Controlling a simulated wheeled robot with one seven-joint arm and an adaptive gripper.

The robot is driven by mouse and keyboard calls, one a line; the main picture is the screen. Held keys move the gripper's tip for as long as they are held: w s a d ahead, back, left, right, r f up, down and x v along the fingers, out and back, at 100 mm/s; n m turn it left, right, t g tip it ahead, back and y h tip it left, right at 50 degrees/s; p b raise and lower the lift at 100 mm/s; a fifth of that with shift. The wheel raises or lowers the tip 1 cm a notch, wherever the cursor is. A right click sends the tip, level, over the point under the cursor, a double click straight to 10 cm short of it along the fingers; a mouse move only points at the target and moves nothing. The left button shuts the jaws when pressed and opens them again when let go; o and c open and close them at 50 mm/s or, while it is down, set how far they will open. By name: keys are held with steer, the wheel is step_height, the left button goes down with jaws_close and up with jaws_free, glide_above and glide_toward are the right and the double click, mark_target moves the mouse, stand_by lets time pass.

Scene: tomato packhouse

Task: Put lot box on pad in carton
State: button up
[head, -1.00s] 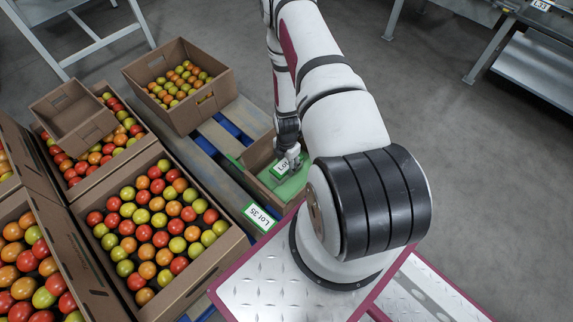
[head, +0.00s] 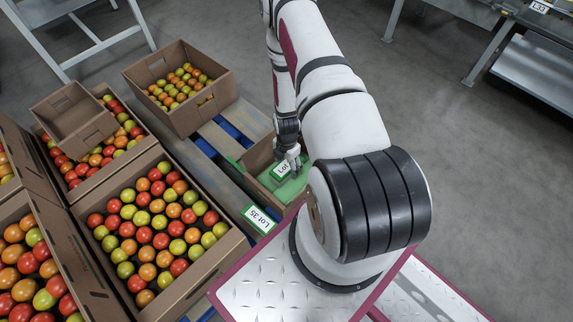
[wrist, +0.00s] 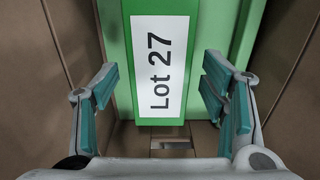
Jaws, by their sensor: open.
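The lot box is green with a white label reading Lot 27. In the wrist view, the lot box (wrist: 161,65) lies between my open fingers, label facing the camera. My gripper (wrist: 160,92) is open, with teal finger pads to either side of the box. In the head view, my gripper (head: 294,165) points down inside a brown carton (head: 258,157). The lot box (head: 281,170) shows there beside the fingers, partly hidden by them. A lighter green pad (head: 291,190) lies on the carton floor, and the box appears to rest on it. The pad (wrist: 222,35) also shows right of the box.
Brown carton walls stand close on both sides of my fingers. A Lot 35 sign (head: 260,219) is at the pallet edge. A tomato carton (head: 222,92) stands behind, and a large one (head: 220,250) at left. A small empty carton (head: 72,117) sits on another tomato carton.

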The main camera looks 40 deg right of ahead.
step_height(320, 180, up, 11)
steer(key=p, duration=0.4)
step_height(320, 180, up, 16)
steer(key=m, duration=0.4)
glide_above(286, 165)
steer(key=w+a, duration=0.2)
steer(key=w, duration=0.2)
steer(key=s+a+r+m, duration=0.1)
steer(key=a+r+m, duration=0.15)
steer(key=r, duration=0.65)
steer(key=s+a+r+m, duration=0.15)
steer(key=a+r, duration=0.25)
steer(key=r, duration=0.6)
steer(key=s+a+r+m, duration=0.6)
steer(key=s+a+r, duration=0.1)
steer(key=s+r, duration=0.45)
steer(key=s+a+r+m, duration=0.2)
steer(key=s, duration=0.4)
steer(key=s+a+r+m, duration=0.2)
steer(key=s, duration=0.5)
steer(key=shift+s+a+r, duration=0.25)
steer(key=shift+a+r, duration=0.1)
